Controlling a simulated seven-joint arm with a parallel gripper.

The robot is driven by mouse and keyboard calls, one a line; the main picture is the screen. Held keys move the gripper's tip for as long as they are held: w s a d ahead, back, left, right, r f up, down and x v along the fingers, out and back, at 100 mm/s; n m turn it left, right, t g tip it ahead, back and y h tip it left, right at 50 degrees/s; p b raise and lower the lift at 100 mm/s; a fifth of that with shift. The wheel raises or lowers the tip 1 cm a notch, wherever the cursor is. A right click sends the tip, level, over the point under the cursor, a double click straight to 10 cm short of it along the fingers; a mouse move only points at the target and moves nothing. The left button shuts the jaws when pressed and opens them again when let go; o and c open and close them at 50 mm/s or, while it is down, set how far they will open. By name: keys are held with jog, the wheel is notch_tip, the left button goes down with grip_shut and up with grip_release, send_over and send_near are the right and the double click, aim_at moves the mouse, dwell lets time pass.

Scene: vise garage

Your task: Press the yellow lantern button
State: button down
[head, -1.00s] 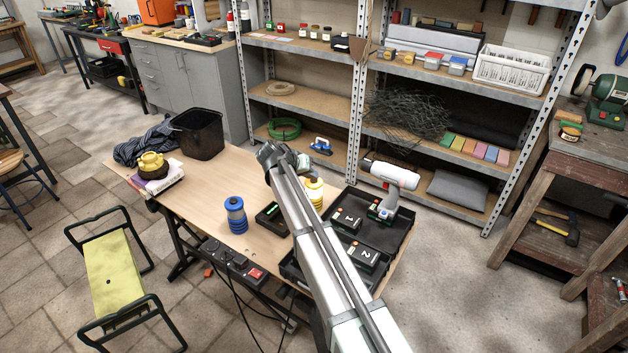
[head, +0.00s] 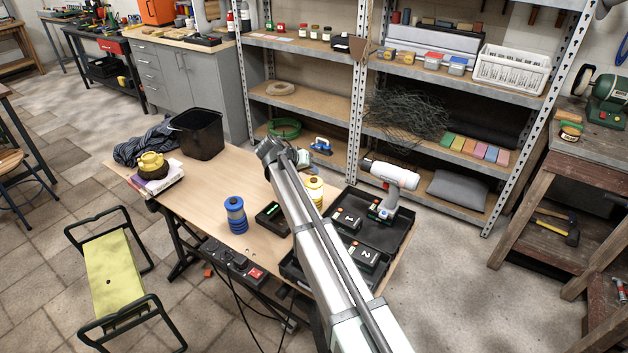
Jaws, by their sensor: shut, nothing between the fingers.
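The yellow lantern (head: 314,187) stands upright on the wooden workbench, just right of my arm in the head view. My arm covers part of it, and I cannot make out its button. A blue lantern (head: 235,214) stands upright to the left of my arm. The end of my arm is above the bench, and my gripper (head: 303,159) shows only as a small grey part near the yellow lantern. It is shut and empty. The fingertips are too small and too covered to tell if they touch the lantern.
On the workbench (head: 207,187), a black tray (head: 398,240) holds a drill (head: 386,207) and numbered boxes. A small dark box (head: 271,215) sits near the blue lantern. A black bin (head: 198,135) stands at the back left. The bench's left middle is clear.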

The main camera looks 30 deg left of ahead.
aim_at(311, 180)
jog(key=shift+r, duration=0.1)
jog(key=shift+r, duration=2.4)
